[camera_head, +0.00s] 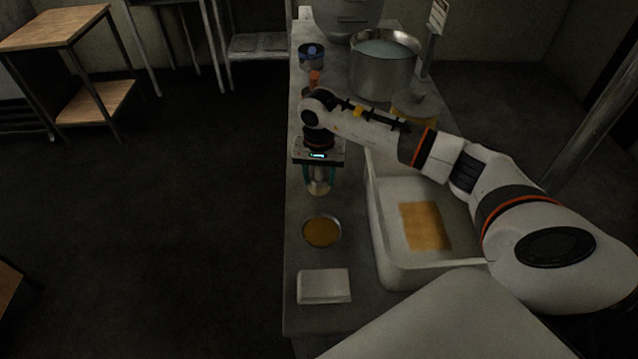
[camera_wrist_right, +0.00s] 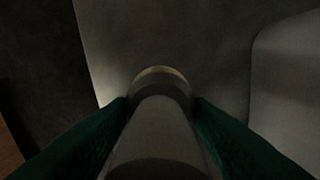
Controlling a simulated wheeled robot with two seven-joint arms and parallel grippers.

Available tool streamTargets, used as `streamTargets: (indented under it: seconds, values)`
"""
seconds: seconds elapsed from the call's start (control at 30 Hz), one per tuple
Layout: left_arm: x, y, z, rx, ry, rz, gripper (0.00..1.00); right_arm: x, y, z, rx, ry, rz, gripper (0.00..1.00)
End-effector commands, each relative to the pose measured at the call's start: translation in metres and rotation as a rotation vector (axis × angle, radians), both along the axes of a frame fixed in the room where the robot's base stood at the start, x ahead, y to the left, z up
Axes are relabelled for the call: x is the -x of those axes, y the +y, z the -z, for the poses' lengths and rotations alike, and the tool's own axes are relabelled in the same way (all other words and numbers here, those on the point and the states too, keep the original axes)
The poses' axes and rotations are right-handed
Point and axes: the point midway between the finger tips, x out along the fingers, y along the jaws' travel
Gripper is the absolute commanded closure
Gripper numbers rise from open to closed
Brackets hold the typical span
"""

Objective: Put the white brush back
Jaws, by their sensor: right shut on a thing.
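My right gripper (camera_head: 318,180) comes down over the left part of the counter, its teal fingers closed on the pale white brush (camera_head: 319,187). In the right wrist view the brush (camera_wrist_right: 158,135) runs between the two teal fingers (camera_wrist_right: 160,115) as a pale, rounded shaft with a lighter rim at its far end. The gripper hides much of the brush in the head view. I cannot tell whether its lower end touches the counter. My left gripper is not in view.
A small bowl of orange-brown sauce (camera_head: 322,231) and a white block (camera_head: 324,286) stand nearer on the counter (camera_head: 300,262). A white tub (camera_head: 385,262) with a flat golden piece is on the right. A large pot (camera_head: 383,75) and a blue-topped container (camera_head: 312,55) stand farther back.

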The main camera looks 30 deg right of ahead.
Motion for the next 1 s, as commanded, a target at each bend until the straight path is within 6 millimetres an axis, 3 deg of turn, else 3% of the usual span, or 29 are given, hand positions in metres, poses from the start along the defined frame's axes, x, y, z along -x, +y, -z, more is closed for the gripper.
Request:
streamTargets:
  seconds: [0.27, 0.63, 0.67, 0.77, 1.0]
  values:
    - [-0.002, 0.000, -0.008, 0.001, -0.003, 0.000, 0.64, 0.001, 0.001, 0.034, -0.001, 0.003, -0.001, 0.72]
    - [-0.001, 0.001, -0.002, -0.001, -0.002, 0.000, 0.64, 0.000, 0.000, 0.040, 0.001, -0.001, -0.002, 0.72]
    - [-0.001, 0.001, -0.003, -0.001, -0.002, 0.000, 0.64, 0.000, 0.000, 0.039, 0.000, 0.000, -0.001, 0.51]
    - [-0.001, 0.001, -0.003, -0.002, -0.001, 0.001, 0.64, 0.000, 0.000, 0.038, 0.000, 0.000, -0.001, 0.34]
    - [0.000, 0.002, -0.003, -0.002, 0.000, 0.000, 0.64, 0.000, 0.000, 0.038, 0.000, 0.000, -0.001, 0.32]
